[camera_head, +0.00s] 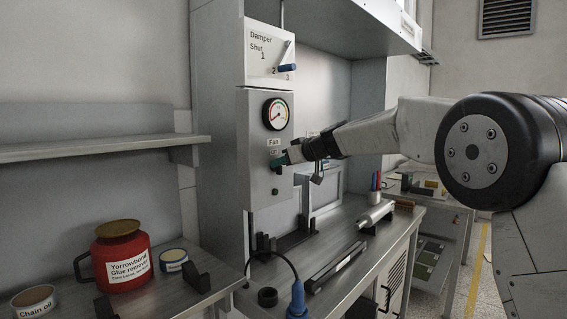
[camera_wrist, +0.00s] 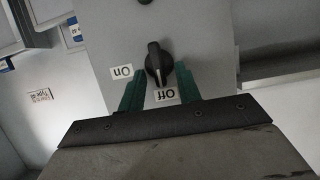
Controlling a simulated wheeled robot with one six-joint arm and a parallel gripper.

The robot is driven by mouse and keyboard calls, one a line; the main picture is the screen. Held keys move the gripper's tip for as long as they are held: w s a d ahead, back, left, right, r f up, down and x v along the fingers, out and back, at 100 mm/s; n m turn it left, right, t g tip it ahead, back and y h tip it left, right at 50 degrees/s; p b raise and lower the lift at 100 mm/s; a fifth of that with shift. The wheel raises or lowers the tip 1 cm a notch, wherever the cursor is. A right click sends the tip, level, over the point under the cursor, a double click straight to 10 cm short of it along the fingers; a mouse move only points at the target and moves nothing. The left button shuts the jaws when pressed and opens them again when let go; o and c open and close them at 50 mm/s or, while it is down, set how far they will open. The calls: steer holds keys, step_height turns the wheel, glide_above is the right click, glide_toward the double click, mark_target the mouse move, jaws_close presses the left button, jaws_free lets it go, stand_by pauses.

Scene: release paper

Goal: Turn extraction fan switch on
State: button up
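The fan switch is a black rotary knob (camera_wrist: 158,64) on a grey panel, with an "On" label (camera_wrist: 121,72) and an "Off" label (camera_wrist: 165,95) upside down in the wrist view. Its ridge lies nearly along the line toward "Off"; which end is the pointer is hard to tell. My gripper (camera_wrist: 160,69) has its two green fingers apart, one on each side of the knob, with gaps visible. In the head view my gripper (camera_head: 280,161) is at the panel just below the "Fan" label (camera_head: 274,142) and hides the knob.
A round gauge (camera_head: 275,114) and a damper panel with a blue handle (camera_head: 287,68) are above the switch. A small dark fitting (camera_head: 275,191) is below it. A red glue remover can (camera_head: 122,257) stands at the left. A bench (camera_head: 350,215) with tools lies below my arm.

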steer(key=shift+c, duration=0.3)
jaws_close()
steer(key=shift+w+d+f+m+g+y, duration=0.3)
steer(key=shift+m+g+y, duration=0.55)
steer(key=shift+m, duration=1.35)
steer(key=shift+w+f+m+g+y, duration=0.15)
steer(key=shift+f+m+g+y, duration=0.3)
steer(key=shift+m+y, duration=1.3)
steer(key=shift+w+d+f+m+g+y, duration=0.2)
steer(key=shift+f+m+g+y, duration=0.3)
steer(key=shift+m, duration=2.15)
steer(key=shift+r, duration=0.15)
